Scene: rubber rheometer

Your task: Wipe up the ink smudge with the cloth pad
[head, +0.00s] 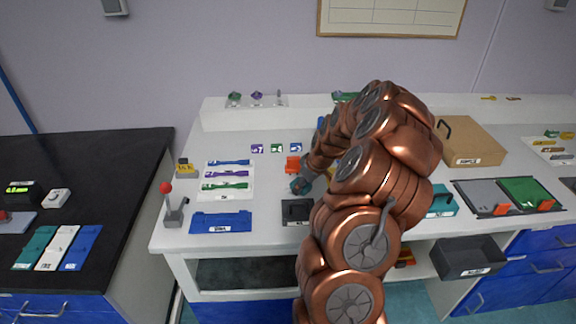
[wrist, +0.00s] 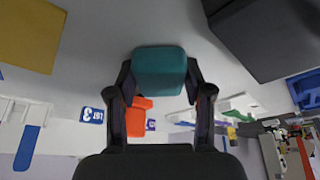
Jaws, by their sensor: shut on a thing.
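A teal block that looks like the cloth pad (wrist: 160,70) sits between the two dark fingers of my gripper (wrist: 160,90) in the wrist view. The gripper is shut on it. In the head view my gripper (head: 301,186) is small and partly blocked by my copper arm, over the middle of the white bench. The pad cannot be made out there. I cannot see the ink smudge in either view; my arm hides part of the bench.
An orange item (head: 293,163) stands just behind my gripper. A black block (head: 297,211) is in front of it, and a blue tray (head: 221,222) lies to the left. A cardboard box (head: 470,143) and grey and green plates (head: 525,192) are on the right.

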